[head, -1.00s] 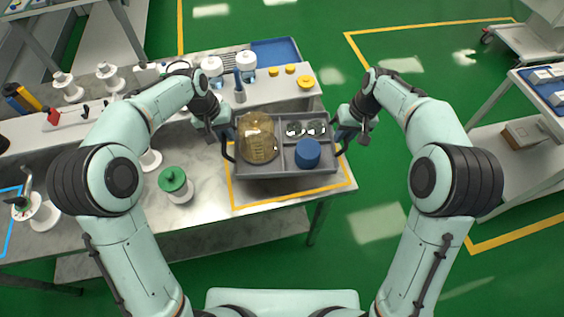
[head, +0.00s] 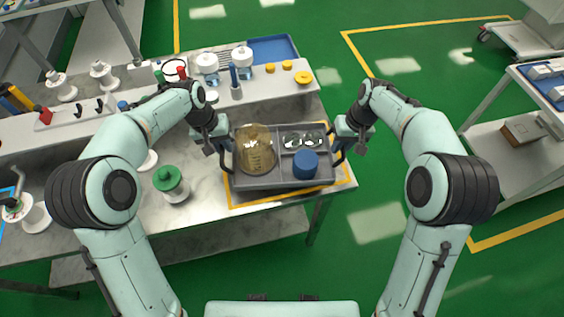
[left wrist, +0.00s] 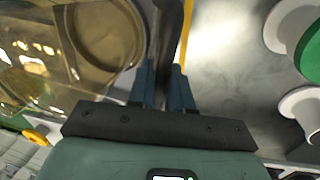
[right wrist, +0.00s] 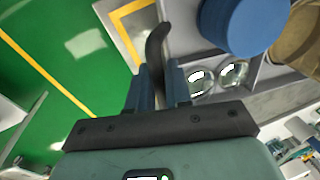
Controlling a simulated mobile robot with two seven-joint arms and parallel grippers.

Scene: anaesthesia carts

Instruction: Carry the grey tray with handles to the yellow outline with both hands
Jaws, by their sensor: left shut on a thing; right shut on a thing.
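The grey tray (head: 262,182) is in the middle of the head view, over the white bench top inside the yellow outline (head: 290,196). The outline's front line shows just in front of the tray; whether the tray touches the bench is unclear. It holds an amber glass vessel (head: 255,150), a blue cylinder (head: 305,165) and small clear glass pieces (head: 303,140). My left gripper (head: 225,147) is shut on the dark left handle, seen between its blue fingers in the left wrist view (left wrist: 168,50). My right gripper (head: 341,145) is shut on the right handle (right wrist: 157,50).
A green-topped white container (head: 171,184) stands on the bench left of the tray. Behind the tray, a raised shelf bears bottles (head: 243,60), yellow rings (head: 303,77) and a blue tray (head: 273,48). The bench ends just right of the outline; green floor lies beyond.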

